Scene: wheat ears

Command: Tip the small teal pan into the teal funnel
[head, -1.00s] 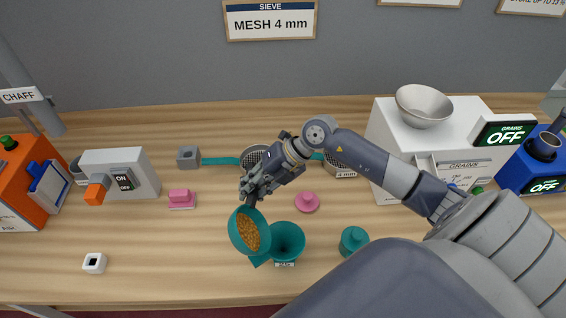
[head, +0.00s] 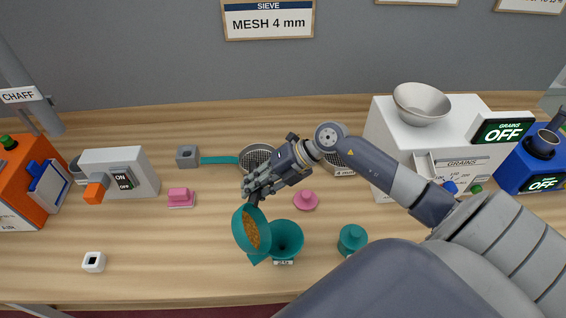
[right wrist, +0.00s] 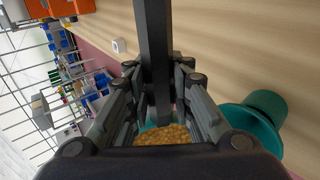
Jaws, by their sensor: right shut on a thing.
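The small teal pan (head: 240,233) is held by my right gripper (head: 257,192), which is shut on it. The pan is tilted, and golden grains (head: 251,232) lie inside it. Its lower edge is beside and over the left side of the teal funnel (head: 288,238). The funnel stands on the table with its mouth up. In the right wrist view the grains (right wrist: 165,135) show between the fingers, and the funnel (right wrist: 245,125) is to the right. I see no grains falling. My left gripper is not in view.
A teal lidded jar (head: 352,240) stands right of the funnel. A pink knob-like piece (head: 306,201) lies behind it. Sieves (head: 256,157) lie farther back. A white machine with a bowl (head: 422,103) stands at the right. The front left table is mostly clear.

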